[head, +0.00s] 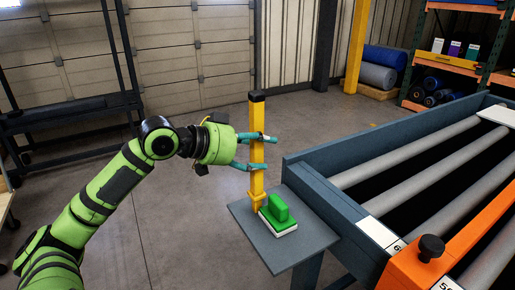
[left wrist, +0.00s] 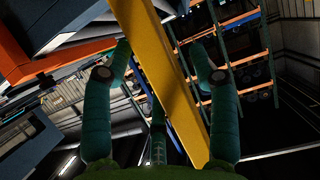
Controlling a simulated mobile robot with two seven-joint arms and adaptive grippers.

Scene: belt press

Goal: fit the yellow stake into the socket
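The yellow stake (head: 257,176) stands upright with a black cap at its top. Its lower end is at the small grey side table, behind a green block; I cannot tell what holds its foot. My left gripper (head: 263,153) reaches in from the left, its teal fingers either side of the stake's middle. In the left wrist view the stake (left wrist: 160,65) runs between the spread fingers (left wrist: 158,45), close to the left fingertip, with a gap to the right one. The gripper looks open. I cannot make out the socket. My right gripper is out of view.
The green block (head: 279,209) with a white base sits on the small grey table (head: 300,252). The roller bed's blue-grey frame (head: 330,205) and an orange crossbar (head: 430,262) with a black knob stand to the right. Open floor lies behind the stake.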

